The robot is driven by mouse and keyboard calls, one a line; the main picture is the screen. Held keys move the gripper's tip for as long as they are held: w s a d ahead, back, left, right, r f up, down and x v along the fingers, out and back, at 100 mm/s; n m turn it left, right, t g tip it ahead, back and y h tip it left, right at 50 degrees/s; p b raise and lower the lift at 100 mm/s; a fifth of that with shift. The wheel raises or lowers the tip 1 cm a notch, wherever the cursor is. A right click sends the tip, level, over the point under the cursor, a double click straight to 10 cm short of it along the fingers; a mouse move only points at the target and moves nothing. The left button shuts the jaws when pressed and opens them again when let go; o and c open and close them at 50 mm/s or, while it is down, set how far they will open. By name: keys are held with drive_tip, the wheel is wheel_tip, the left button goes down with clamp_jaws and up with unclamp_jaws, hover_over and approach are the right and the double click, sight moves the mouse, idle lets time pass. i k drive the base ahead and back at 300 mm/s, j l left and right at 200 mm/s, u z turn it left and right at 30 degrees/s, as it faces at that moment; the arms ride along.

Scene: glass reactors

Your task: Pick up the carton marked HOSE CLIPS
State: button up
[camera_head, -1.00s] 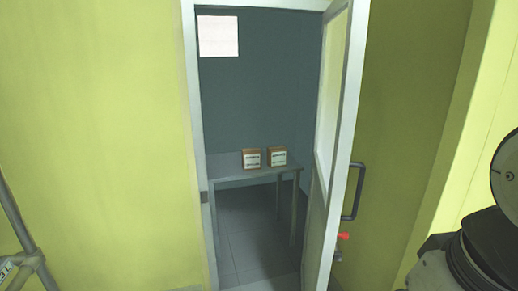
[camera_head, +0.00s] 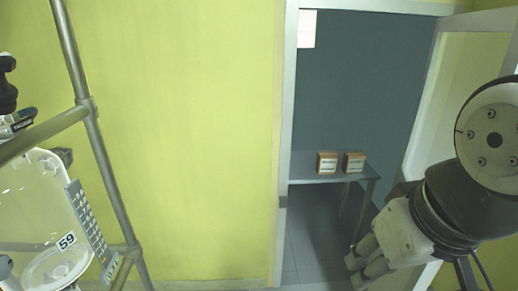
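Two small brown cartons with white labels stand side by side on a grey table beyond an open doorway: a left carton (camera_head: 327,163) and a right carton (camera_head: 353,162). Their label text is too small to read, so I cannot tell which is marked HOSE CLIPS. My gripper (camera_head: 362,262) shows at the lower right, in front of the doorway and well short of the cartons. Its fingers are partly seen from behind, and I cannot tell whether they are open or shut.
The grey table (camera_head: 300,181) stands behind the doorway. The door (camera_head: 462,75) is open at the right. A yellow wall (camera_head: 180,130) lies left of the frame (camera_head: 284,120). A metal pipe frame (camera_head: 97,140) with a glass vessel (camera_head: 35,205) marked 59 stands at the left.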

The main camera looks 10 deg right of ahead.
sight(353, 162)
drive_tip(key=i+j, duration=0.15)
drive_tip(key=i, duration=0.35)
drive_tip(key=i+j, duration=0.1)
drive_tip(key=i, duration=0.4)
drive_tip(key=i+j+z, duration=0.15)
drive_tip(key=i+z, duration=0.3)
drive_tip(key=i+j+z, duration=0.25)
drive_tip(key=z, duration=0.2)
drive_tip(key=i+j+z, duration=0.3)
drive_tip(key=j+z, duration=0.15)
